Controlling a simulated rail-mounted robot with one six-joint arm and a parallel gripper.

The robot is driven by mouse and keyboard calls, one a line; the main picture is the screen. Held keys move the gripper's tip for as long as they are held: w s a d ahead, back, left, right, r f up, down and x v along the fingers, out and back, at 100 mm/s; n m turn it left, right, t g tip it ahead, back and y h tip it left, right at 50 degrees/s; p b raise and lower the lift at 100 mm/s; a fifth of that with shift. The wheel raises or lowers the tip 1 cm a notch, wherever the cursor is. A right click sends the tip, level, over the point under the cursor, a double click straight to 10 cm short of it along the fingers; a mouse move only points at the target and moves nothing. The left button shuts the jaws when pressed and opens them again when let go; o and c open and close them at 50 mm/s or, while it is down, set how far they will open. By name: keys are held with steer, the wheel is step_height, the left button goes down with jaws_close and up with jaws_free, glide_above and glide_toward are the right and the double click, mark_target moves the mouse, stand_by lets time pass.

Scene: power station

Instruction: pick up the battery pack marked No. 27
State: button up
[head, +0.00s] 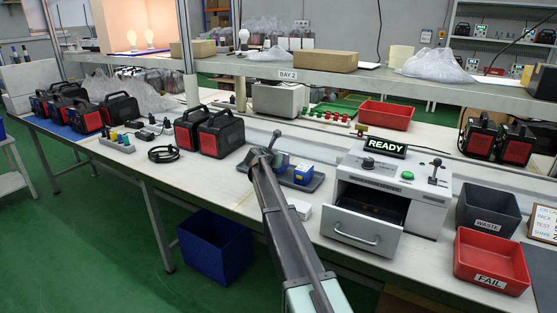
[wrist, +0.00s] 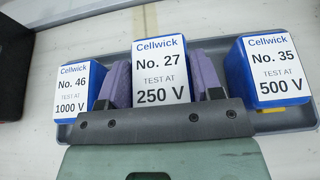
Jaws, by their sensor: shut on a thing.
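The battery pack marked No. 27 (wrist: 160,72) is blue with a white label reading Cellwick, TEST AT 250 V. It sits between the two purple-lined fingers of my gripper (wrist: 162,85), which are shut on its sides. Pack No. 46 (wrist: 72,92) stands to its left and pack No. 35 (wrist: 274,70) to its right. All are over a grey tray (wrist: 215,58); whether No. 27 touches the tray cannot be told. In the head view my gripper (head: 268,157) is over the tray (head: 312,184), and my arm hides part of it. One blue pack (head: 303,174) shows there.
A tester (head: 390,180) with a READY sign and an open drawer (head: 355,229) stands right of the tray. A grey WASTE bin (head: 487,213) and a red FAIL bin (head: 492,258) are further right. Black-and-red power units (head: 221,134) stand left. A shelf edge (head: 300,75) runs behind.

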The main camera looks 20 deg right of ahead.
step_height(320, 180, up, 18)
steer(key=p, duration=1.7)
